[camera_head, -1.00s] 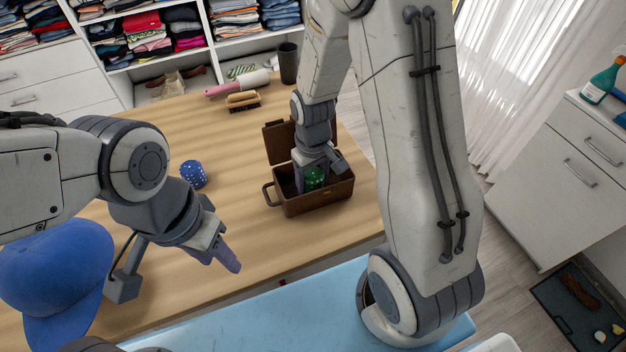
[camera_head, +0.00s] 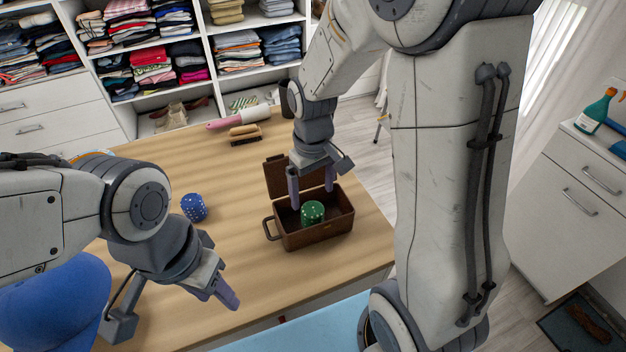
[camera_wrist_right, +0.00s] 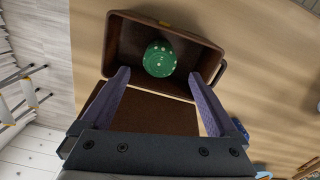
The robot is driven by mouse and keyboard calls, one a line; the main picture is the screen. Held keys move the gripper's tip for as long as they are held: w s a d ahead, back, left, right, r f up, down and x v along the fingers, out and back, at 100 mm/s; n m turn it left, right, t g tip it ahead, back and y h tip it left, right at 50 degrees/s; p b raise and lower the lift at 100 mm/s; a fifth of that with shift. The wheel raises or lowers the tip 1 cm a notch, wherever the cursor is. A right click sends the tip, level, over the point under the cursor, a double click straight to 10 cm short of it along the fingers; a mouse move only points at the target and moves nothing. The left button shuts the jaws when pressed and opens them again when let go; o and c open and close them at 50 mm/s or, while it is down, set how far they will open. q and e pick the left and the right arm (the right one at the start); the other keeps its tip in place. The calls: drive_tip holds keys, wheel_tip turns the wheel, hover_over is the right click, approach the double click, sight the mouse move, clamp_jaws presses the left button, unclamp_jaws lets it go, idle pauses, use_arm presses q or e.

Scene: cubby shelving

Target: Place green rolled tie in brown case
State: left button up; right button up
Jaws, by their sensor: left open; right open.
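The green rolled tie (camera_head: 312,212), with white dots, lies inside the open brown case (camera_head: 318,238) on the wooden table. It also shows in the right wrist view (camera_wrist_right: 160,58), resting on the floor of the case (camera_wrist_right: 120,48). My right gripper (camera_head: 311,192) is open and empty, above the case near its raised lid. In the right wrist view its two fingers (camera_wrist_right: 163,88) are spread wide and apart from the tie. My left gripper (camera_head: 226,296) is at the lower left over the table, open, with nothing seen in it.
A blue dotted roll (camera_head: 194,207) stands left of the case. A brush (camera_head: 244,134), a pink-handled lint roller (camera_head: 238,118) and a blue cap (camera_head: 50,300) are on the table. Shelves of folded clothes stand behind. The table between the blue roll and the case is clear.

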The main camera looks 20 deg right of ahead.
wheel_tip(320, 180, up, 2)
drive_tip(key=shift+r, duration=0.15)
drive_tip(key=s+a+r+n, duration=0.2)
drive_tip(key=s+a, duration=0.4)
drive_tip(key=s, duration=0.3)
drive_tip(key=s+a+r+n+y, duration=0.1)
drive_tip(key=s+a+r+n, duration=0.1)
drive_tip(key=s+a, duration=0.4)
drive_tip(key=s, duration=0.3)
drive_tip(key=shift+a+n, duration=0.15)
drive_tip(key=shift+n, duration=0.15)
drive_tip(key=shift+s+r, duration=0.1)
